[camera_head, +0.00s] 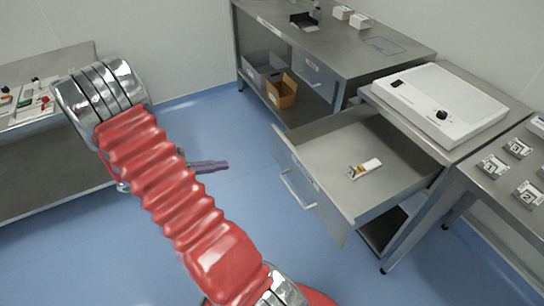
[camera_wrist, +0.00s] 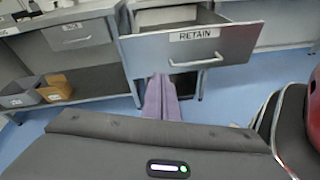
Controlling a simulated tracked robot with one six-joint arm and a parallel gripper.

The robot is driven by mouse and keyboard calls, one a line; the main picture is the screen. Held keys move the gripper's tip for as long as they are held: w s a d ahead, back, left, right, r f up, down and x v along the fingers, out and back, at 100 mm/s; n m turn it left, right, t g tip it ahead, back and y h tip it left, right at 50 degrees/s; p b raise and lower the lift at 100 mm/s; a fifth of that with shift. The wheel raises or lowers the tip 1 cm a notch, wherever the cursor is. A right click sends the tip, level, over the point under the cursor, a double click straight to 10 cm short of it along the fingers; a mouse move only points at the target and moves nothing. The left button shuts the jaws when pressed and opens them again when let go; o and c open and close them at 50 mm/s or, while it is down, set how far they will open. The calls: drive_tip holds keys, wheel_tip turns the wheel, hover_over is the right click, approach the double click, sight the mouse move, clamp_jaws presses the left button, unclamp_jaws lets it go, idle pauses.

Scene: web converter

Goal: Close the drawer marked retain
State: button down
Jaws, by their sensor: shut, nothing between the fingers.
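The drawer marked RETAIN (camera_wrist: 240,45) is pulled out, its grey front facing me in the wrist view, with a bar handle (camera_wrist: 196,64) below the label. In the head view the same open drawer (camera_head: 325,205) juts out from its bench over the blue floor, handle outward. A small white and tan item (camera_head: 366,168) lies inside it. My gripper (camera_wrist: 160,77) has its purple fingers together and empty, appearing just below the drawer front at the left of the handle. In the head view my gripper (camera_head: 226,166) is left of the drawer front, with a visible gap.
A white device (camera_head: 438,105) stands on the bench above the drawer. Another bench (camera_head: 350,50) with a shut drawer (camera_head: 313,75) stands behind, bins (camera_head: 283,92) on its lower shelf. Numbered blocks (camera_head: 492,167) sit on a table at right. Floor between my arm and the drawer is clear.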

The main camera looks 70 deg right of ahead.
sight(280, 154)
drive_tip(key=s+d+f+n+g+h, duration=0.1)
drive_tip(key=s+d+f+n+h, duration=0.1)
drive_tip(key=d+f, duration=0.4)
wheel_tip(280, 154, down, 3)
drive_tip(key=shift+f+n+h, duration=0.1)
drive_tip(key=shift+n+h, duration=0.6)
drive_tip(key=shift+n, duration=0.2)
drive_tip(key=shift+s+d, duration=0.15)
drive_tip(key=shift+d, duration=0.05)
drive_tip(key=x, duration=1.3)
drive_tip(key=shift+s, duration=0.25)
drive_tip(key=shift+s+d, duration=0.1)
drive_tip(key=shift+d, duration=0.1)
